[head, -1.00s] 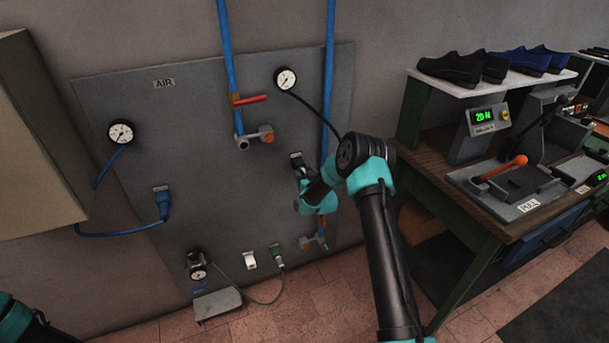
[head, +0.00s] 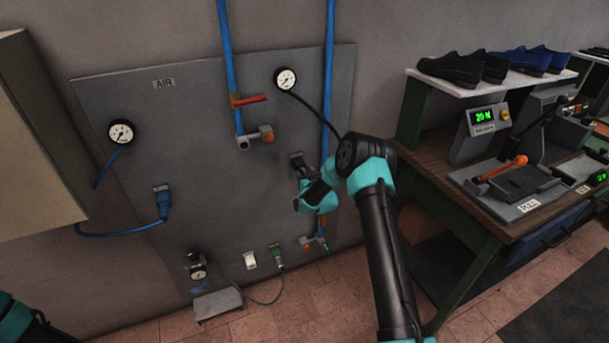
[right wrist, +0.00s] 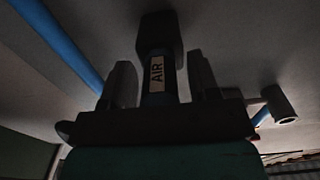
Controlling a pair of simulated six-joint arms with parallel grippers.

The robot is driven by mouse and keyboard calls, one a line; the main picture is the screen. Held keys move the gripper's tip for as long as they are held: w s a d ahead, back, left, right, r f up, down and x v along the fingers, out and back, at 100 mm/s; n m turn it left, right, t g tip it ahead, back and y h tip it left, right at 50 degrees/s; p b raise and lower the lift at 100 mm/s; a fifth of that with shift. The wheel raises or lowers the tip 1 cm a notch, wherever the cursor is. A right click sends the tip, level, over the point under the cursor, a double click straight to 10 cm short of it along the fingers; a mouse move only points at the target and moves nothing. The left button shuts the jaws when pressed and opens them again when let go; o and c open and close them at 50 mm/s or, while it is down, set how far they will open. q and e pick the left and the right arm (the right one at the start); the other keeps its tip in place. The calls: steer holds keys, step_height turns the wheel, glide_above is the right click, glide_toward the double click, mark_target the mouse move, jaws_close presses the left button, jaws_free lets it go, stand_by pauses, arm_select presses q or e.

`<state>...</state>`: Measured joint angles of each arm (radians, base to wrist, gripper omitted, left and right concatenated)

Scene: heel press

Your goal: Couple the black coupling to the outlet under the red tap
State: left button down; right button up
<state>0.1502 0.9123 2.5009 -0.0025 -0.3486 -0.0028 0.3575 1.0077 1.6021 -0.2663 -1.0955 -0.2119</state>
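The black coupling (head: 296,158) sits at a holder on the grey panel, its lower part hidden by my right gripper. In the right wrist view the coupling (right wrist: 158,35), with an AIR label, stands between the two fingers of my right gripper (right wrist: 161,85). Narrow gaps show on both sides of it, so the gripper looks open around it. My right gripper (head: 303,174) is small and partly hidden in the head view. The red tap (head: 250,98) is on the left blue pipe, with a grey outlet (head: 243,144) below it. My left gripper is out of view.
A second outlet (head: 308,243) sits low on the right blue pipe (head: 330,80). A blue coupling (head: 163,203) hangs at the left of the panel (head: 215,190). A black hose (head: 318,110) runs from a gauge (head: 286,79) behind my right arm. A workbench stands right.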

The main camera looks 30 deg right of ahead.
steer(key=shift+w+a+r, duration=0.15)
steer(key=shift+w+r, duration=0.15)
steer(key=shift+r, duration=0.1)
jaws_close()
steer(key=shift+s+a+f, duration=0.1)
steer(key=shift+s+a, duration=0.05)
steer(key=shift+s, duration=0.1)
steer(key=shift+s, duration=0.15)
steer(key=shift+s+f, duration=0.2)
steer(key=shift+s, duration=1.55)
steer(key=shift+s+a, duration=0.1)
steer(key=shift+s, duration=0.8)
steer(key=shift+s, duration=0.15)
steer(key=shift+s+a, duration=0.15)
steer(key=shift+s, duration=0.8)
steer(key=shift+s+a, duration=0.1)
steer(key=shift+s, duration=0.8)
